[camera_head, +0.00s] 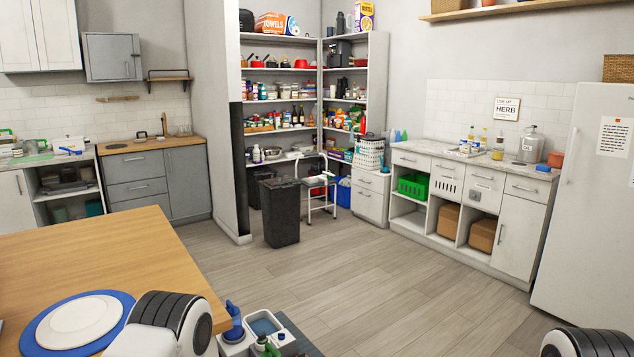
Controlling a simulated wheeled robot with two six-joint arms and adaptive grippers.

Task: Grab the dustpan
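I cannot make out a dustpan anywhere in the head view. Neither gripper shows in the picture. Only parts of my own arms show at the bottom edge, one left of centre and one in the right corner. They hide what lies behind them.
A wooden table (110,250) fills the lower left, with a white and blue plate (75,322) on it. A grey caddy (235,348) with bottles sits beside it. A dark bin (279,212) and a white step stool (318,193) stand before the shelves. The middle floor (370,285) is clear.

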